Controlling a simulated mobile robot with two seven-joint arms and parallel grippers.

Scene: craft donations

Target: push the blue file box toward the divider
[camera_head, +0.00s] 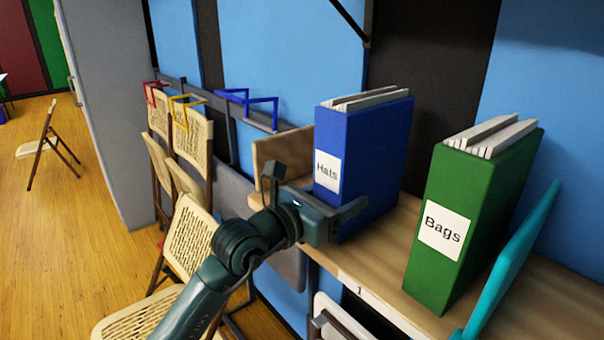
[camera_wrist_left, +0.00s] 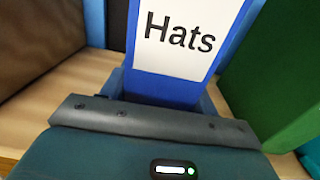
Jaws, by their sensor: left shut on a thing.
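The blue file box (camera_head: 376,155), labelled "Hats", stands upright on the wooden shelf (camera_head: 385,262) with papers showing at its top. My left gripper (camera_head: 316,194) is at the lower part of its labelled face and is shut on it. In the left wrist view the blue file box (camera_wrist_left: 168,88) rises straight ahead, and its top is cut off. A teal upright panel (camera_head: 512,262) leans at the right of the shelf; a low wooden upright board (camera_head: 280,150) stands left of the blue box. I cannot tell which is the divider. My right gripper is not in view.
A green file box (camera_head: 468,215), labelled "Bags", stands on the shelf between the blue box and the teal panel, with a gap of bare shelf before it. Coloured hooks (camera_head: 250,105) hang behind.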

